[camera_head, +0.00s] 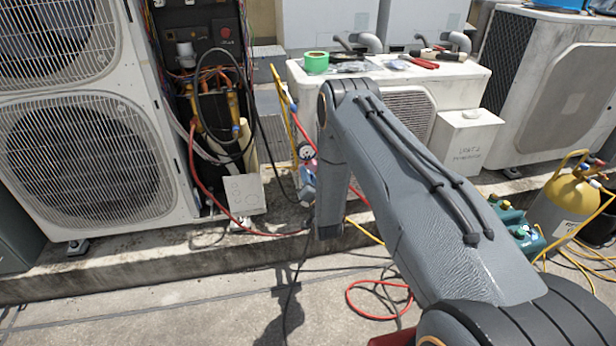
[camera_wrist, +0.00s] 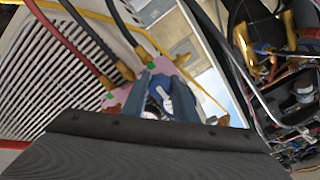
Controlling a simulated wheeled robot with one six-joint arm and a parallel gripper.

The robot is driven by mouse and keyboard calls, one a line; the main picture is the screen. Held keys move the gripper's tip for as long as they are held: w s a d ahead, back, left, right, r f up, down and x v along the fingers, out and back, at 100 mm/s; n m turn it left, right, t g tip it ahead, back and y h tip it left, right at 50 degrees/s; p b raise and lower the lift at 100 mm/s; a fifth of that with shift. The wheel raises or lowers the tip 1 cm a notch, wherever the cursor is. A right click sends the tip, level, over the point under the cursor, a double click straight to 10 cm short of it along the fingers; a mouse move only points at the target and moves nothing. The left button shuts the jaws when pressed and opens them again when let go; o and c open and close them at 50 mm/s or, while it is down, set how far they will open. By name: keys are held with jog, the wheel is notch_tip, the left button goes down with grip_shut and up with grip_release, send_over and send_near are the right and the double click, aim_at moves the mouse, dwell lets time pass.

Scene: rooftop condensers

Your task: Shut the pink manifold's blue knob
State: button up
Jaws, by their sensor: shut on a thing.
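The pink manifold (camera_wrist: 121,96) shows in the wrist view, with hoses and green fittings along it. The blue knob (camera_wrist: 160,84) lies between the two fingers of my gripper (camera_wrist: 160,92), which is shut on it. The fingers hide part of the knob and the manifold. In the head view the manifold's white gauge (camera_head: 306,152) shows just left of my arm; the arm covers most of the manifold, and my fingers cannot be made out there.
Red, black and yellow hoses hang around the manifold. A large condenser with an opened wiring bay (camera_head: 215,85) stands at the left.

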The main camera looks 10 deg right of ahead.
jog(key=shift+f, duration=0.1)
jog(key=o, duration=1)
jog(key=shift+o, duration=0.2)
jog(key=s+p, duration=0.1)
jog(key=s, duration=0.7)
jog(key=shift+w, duration=0.15)
